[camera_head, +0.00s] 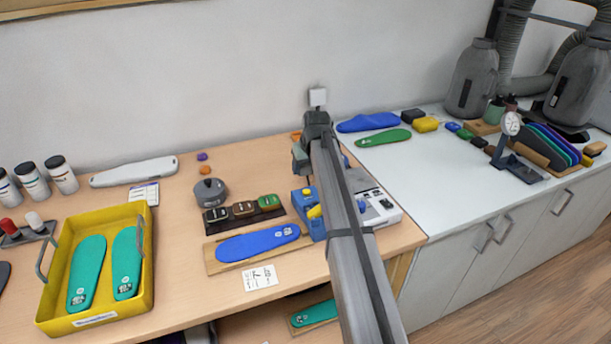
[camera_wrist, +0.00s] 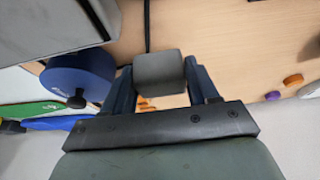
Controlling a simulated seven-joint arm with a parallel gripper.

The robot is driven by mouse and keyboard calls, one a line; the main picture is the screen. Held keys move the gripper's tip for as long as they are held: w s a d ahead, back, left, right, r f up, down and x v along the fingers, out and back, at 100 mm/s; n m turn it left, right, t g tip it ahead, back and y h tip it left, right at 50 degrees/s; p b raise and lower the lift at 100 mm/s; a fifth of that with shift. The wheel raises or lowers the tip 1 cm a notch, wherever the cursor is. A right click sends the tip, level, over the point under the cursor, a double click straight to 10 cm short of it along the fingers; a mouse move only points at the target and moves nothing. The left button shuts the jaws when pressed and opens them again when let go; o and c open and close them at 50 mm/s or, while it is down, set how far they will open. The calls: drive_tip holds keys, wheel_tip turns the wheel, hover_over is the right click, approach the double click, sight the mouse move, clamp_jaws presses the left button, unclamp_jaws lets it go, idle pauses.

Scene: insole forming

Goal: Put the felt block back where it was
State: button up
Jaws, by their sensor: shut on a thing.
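My gripper (camera_wrist: 158,76) is shut on a grey block, the felt block (camera_wrist: 160,68), which sits between its two dark blue fingers in the wrist view. The wood tabletop shows beyond the block, with small orange pieces (camera_wrist: 147,104) partly hidden near it. In the head view my gripper (camera_head: 300,160) is over the back right part of the wood table.
A blue and white device (camera_head: 378,207) stands close by at the right. A yellow tray (camera_head: 147,290) holds green insoles. The back middle of the table is mostly clear.

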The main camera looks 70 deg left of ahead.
sight(307, 170)
drive_tip(key=shift+f, duration=1.85)
drive_tip(key=shift+f, duration=0.15)
drive_tip(key=o, duration=1)
drive_tip(key=v, duration=1.2)
